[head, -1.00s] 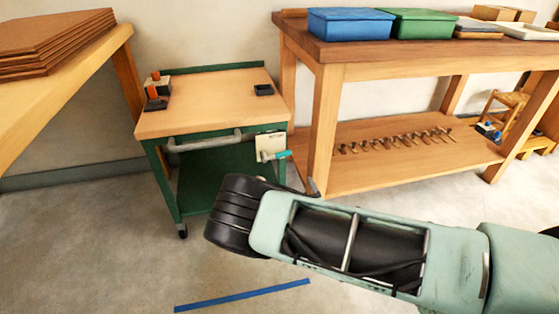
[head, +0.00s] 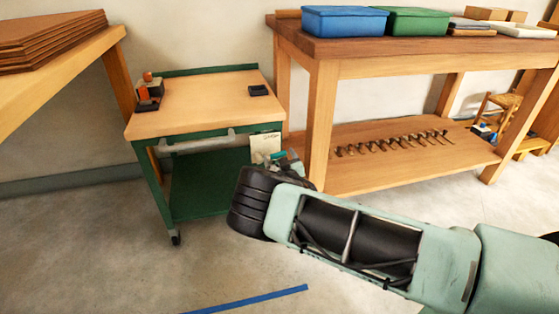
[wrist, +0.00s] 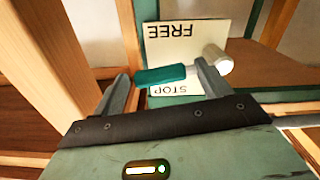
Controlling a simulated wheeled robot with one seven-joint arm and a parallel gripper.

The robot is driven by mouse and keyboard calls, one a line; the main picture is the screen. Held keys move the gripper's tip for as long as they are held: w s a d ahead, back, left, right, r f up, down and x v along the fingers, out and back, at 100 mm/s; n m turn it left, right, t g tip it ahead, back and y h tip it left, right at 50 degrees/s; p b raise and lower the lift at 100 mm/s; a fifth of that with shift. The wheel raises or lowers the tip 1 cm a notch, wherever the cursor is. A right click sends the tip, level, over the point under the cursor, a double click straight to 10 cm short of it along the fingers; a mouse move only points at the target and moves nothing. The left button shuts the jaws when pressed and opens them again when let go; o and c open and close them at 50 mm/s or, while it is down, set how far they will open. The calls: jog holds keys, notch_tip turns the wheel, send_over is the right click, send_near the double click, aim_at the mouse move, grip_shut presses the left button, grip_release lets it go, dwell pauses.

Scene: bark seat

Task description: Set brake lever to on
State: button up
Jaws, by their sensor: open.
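The brake lever has a teal grip (wrist: 166,76) on a metal pivot (wrist: 216,60), in front of a cream label plate (wrist: 188,50) marked FREE and STOP. The words appear upside down in the wrist view. The grip lies nearly level there, just beside the word STOP. My gripper (wrist: 163,84) is open, with one finger on each side of the grip's length; I cannot tell whether they touch it. In the head view the plate (head: 264,146) is on the green cart's right front, and my wrist partly hides the lever.
The cart (head: 195,104) has a wooden top with a dark tray (head: 258,90) and small orange-and-black items (head: 149,92). A wooden workbench (head: 325,130) stands close on the right, its leg near my gripper. Open floor lies in front.

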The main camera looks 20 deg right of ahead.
jog(key=c, duration=1.4)
jog(key=shift+r, duration=0.1)
jog(key=r+n, duration=0.1)
jog(key=n, duration=0.1)
jog(key=a+r+n, duration=0.1)
jog(key=n, duration=0.1)
jog(key=shift+r, duration=0.15)
jog(key=n, duration=0.1)
jog(key=a+r+n, duration=0.1)
jog(key=n+b, duration=0.1)
jog(key=shift+a+r+n, duration=0.25)
jog(key=shift+n, duration=0.15)
jog(key=a+n, duration=0.1)
jog(key=a+r+n+b, duration=0.1)
jog(key=n, duration=0.1)
jog(key=shift+n, duration=0.3)
jog(key=shift+a+r+n+b, duration=0.2)
jog(key=shift+a+n+b, duration=0.4)
jog(key=shift+n, duration=0.55)
jog(key=shift+a+r+n+b, duration=0.15)
jog(key=shift+a+n+b, duration=0.45)
jog(key=shift+n, duration=0.55)
jog(key=shift+a, duration=0.1)
